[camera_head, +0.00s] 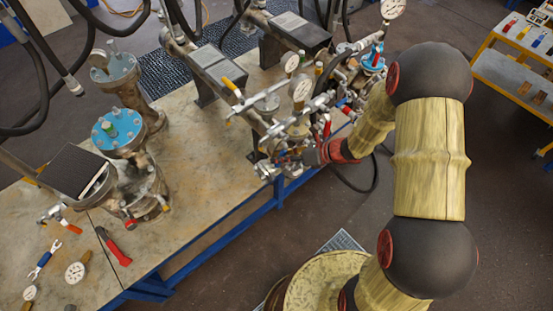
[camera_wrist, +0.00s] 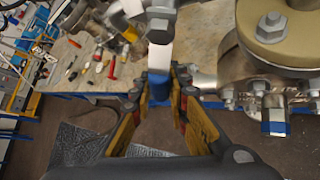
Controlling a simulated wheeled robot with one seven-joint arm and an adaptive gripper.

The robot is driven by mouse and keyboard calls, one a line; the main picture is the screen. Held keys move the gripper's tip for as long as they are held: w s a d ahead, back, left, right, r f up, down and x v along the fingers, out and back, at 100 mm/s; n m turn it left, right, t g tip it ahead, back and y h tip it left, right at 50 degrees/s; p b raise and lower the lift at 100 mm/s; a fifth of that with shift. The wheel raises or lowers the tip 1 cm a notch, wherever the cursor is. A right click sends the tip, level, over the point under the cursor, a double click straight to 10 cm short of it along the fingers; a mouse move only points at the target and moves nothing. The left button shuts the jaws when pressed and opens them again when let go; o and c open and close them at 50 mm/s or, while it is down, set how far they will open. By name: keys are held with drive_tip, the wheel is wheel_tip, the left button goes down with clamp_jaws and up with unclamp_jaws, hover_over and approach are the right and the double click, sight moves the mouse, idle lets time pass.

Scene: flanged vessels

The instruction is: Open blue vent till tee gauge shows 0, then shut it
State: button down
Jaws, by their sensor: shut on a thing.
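My gripper (camera_wrist: 160,100) is shut on a blue lever handle (camera_wrist: 158,86) that hangs between its yellow-edged fingers in the wrist view. The handle's upper part looks white, perhaps from glare, and runs up to a metal valve fitting (camera_wrist: 161,22). In the head view my gripper (camera_head: 291,157) is at the front edge of the bench, among valves and pipework, and the handle is hard to make out. Round white gauges stand above the pipework, one nearer (camera_head: 301,90) and one behind (camera_head: 291,63). Which is the tee gauge, and their readings, I cannot tell.
A large flanged vessel (camera_wrist: 280,40) is close on the right in the wrist view, with another blue-ended fitting (camera_wrist: 273,122) below it. Blue-topped vessels (camera_head: 118,130), loose tools and a gauge (camera_head: 76,271) are on the bench's left. A yellow-framed cart (camera_head: 510,75) stands at right.

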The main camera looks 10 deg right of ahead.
drive_tip(key=shift+w+d+f+n+t+h+b, duration=0.2)
drive_tip(key=shift+w+d+n+t+h+b, duration=0.35)
drive_tip(key=shift+b, duration=0.6)
drive_tip(key=shift+w+d+f+n+t+h+b, duration=0.1)
drive_tip(key=shift+d+f+n+t+h+b, duration=0.15)
drive_tip(key=shift+d+h+b, duration=0.55)
drive_tip(key=shift+w+d+f+n+t+h+b, duration=0.15)
drive_tip(key=shift+w+d+n+t+h+b, duration=0.2)
drive_tip(key=shift+h+b, duration=0.75)
drive_tip(key=shift+y+b, duration=0.25)
drive_tip(key=shift+b, duration=0.1)
drive_tip(key=c, duration=1.7)
unclamp_jaws()
drive_tip(key=shift+w, duration=0.1)
drive_tip(key=shift+r, duration=0.1)
